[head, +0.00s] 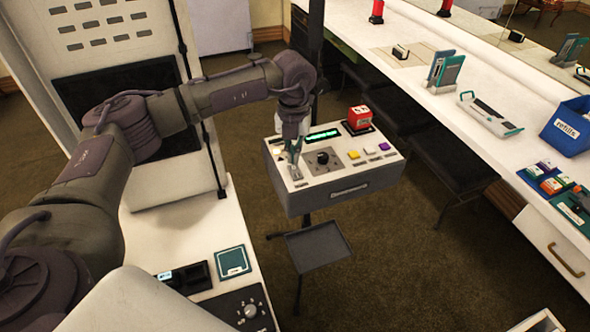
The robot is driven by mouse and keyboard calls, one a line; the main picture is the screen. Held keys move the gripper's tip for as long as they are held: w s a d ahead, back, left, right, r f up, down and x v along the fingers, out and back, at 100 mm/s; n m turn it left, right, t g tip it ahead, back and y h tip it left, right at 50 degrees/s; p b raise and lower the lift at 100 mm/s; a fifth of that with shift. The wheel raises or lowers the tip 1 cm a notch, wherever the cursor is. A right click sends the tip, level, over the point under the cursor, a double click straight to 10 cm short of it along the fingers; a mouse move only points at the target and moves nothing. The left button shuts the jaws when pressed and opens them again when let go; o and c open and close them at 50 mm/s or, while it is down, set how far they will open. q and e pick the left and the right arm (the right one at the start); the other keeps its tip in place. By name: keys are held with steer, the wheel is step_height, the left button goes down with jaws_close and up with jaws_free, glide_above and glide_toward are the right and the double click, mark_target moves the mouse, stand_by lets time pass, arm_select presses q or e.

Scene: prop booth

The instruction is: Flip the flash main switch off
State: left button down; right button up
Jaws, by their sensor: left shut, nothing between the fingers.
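A grey control box (335,190) with a white top panel stands on a dark stand in the middle of the head view. Its panel carries a lit green display (323,135), a black knob (323,158) and a row of yellow, white and purple buttons (368,153). My left gripper (295,166) is shut and points down at the left part of the panel, left of the knob. Its fingertips are at or just above the surface; I cannot tell if they touch. I cannot make out the flash main switch; the gripper covers part of that area. My right gripper is out of view.
A red block (359,117) sits on a black pad at the box's back right corner. A small dark tray (318,246) hangs low on the stand. A long white counter (450,110) with a blue refills bin (568,128) runs along the right. Black stools stand beneath it.

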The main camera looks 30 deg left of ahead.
mark_target(294, 167)
arm_select(q)
steer(key=shift+f+b, duration=0.85)
steer(key=shift+f, duration=0.35)
stand_by(0.5)
steer(key=shift+r, duration=0.1)
steer(key=shift+r+p, duration=2.15)
steer(key=shift+r, duration=1.3)
steer(key=shift+f, duration=0.1)
